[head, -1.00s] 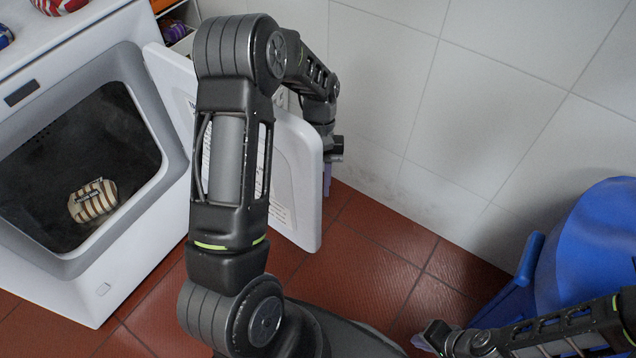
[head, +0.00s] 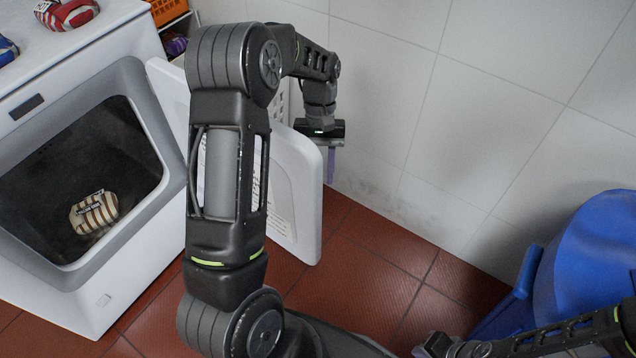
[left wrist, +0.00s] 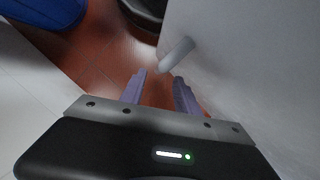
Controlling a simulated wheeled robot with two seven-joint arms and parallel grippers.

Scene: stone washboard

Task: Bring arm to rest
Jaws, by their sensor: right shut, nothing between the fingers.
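My left arm rises through the middle of the head view and bends over the open white door. Its left gripper (head: 331,165) points down beside the door's far edge, near the tiled wall. In the left wrist view its two purple fingers (left wrist: 159,78) stand apart with nothing between them, above the red floor. My right arm comes in at the lower right of the head view. Its right gripper (head: 420,350) is low at the bottom edge, shut and holding nothing; its fingers are barely visible.
A white front-loading machine (head: 150,232) stands open at left with a striped bundle (head: 94,213) inside. Its open door (head: 305,190) is close to my left arm. A blue bin (head: 595,250) stands at right. Red floor (head: 375,250) shows between door and bin.

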